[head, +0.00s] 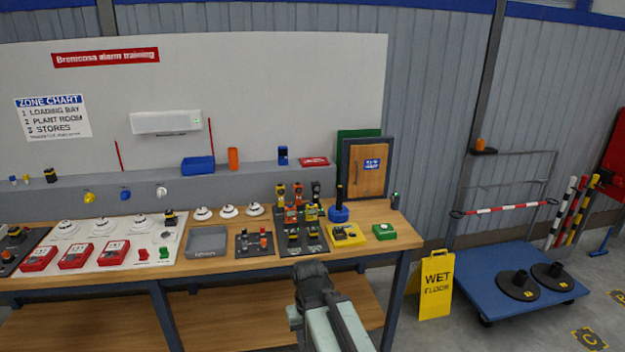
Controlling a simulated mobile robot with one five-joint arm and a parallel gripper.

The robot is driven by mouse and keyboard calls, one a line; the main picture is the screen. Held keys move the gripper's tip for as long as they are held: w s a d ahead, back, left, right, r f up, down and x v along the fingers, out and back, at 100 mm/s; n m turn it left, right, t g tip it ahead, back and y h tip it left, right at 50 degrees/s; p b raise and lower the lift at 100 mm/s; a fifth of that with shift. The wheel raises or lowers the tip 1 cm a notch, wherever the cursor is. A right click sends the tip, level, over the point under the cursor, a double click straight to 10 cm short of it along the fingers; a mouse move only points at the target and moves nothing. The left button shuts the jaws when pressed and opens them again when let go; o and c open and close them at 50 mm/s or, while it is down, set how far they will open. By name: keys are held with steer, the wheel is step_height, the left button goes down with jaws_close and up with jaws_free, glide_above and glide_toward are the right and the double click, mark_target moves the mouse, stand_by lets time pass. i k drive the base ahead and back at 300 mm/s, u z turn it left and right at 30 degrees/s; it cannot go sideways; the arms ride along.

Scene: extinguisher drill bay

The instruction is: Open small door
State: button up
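A small wooden door (367,180) with a blue sign on it stands at the right end of the bench. It sits in a dark frame (346,178) and looks closed. A dark upright thing in front of its lower left may hide part of the frame; I cannot make out a handle. My gripper (311,272) is low in the head view, in front of the bench edge, below and to the left of the door and well apart from it. Its fingers are too small and dark to tell open from shut. I see nothing clearly held in it.
Near the door stand a blue holder (338,214), a yellow box (348,235) and a green box (384,232). Several coloured items crowd a dark rack left of it. A yellow wet-floor sign (436,285) and a blue trolley (515,290) stand right of the bench (225,266).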

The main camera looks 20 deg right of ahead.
mark_target(368, 163)
steer(key=u, duration=0.05)
steer(key=i, duration=1)
